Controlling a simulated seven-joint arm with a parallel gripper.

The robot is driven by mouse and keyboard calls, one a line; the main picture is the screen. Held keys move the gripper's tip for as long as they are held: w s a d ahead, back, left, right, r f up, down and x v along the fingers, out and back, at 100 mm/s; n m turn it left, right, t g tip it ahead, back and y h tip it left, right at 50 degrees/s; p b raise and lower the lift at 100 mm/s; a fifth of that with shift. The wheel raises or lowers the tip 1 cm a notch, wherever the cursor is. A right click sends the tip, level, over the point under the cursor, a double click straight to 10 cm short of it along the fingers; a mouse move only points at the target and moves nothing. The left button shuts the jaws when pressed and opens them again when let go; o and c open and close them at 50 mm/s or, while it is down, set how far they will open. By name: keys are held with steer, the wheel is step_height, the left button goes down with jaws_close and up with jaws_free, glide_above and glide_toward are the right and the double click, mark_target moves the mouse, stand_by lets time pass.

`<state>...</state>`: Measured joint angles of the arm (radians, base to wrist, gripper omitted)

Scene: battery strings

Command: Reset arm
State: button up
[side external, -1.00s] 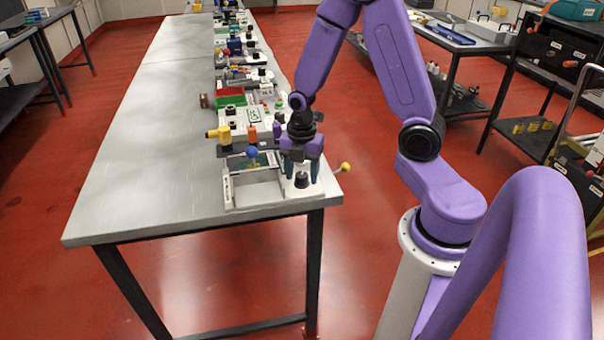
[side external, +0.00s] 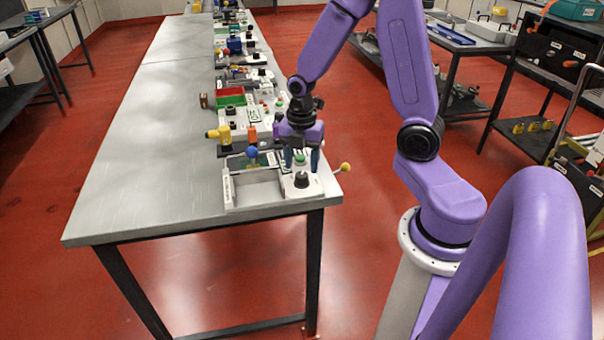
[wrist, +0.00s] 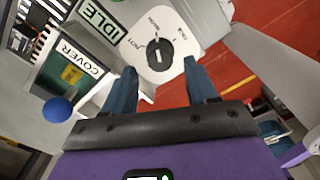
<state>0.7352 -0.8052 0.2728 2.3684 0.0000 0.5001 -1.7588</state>
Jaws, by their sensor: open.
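My gripper (side external: 301,163) is open, with its two blue fingers pointing down above the near end of the bench. In the wrist view the gap between my fingertips (wrist: 159,66) is empty. A black rotary knob (side external: 302,181) on a pale plate lies below my fingertips, apart from them. In the wrist view the same knob (wrist: 160,54) has a white mark line and stands just beyond the fingers, with small lettering around it. A green spot shows between the fingers in the side view.
A blue ball (side external: 252,152) stands left of my gripper, by a panel labelled COVER (wrist: 82,56). A yellow ball (side external: 345,167) sticks out at the bench's right edge. Devices line the bench behind. The bench's left half (side external: 140,160) is clear.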

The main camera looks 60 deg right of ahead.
steer(key=shift+a, duration=0.1)
steer(key=s+a+r+m, duration=0.4)
steer(key=s+a+r, duration=0.1)
steer(key=s, duration=0.4)
steer(key=s+a+r+m, duration=0.4)
steer(key=s+a, duration=0.3)
steer(key=s, duration=0.3)
steer(key=shift+a+r, duration=0.15)
steer(key=shift+r, duration=0.35)
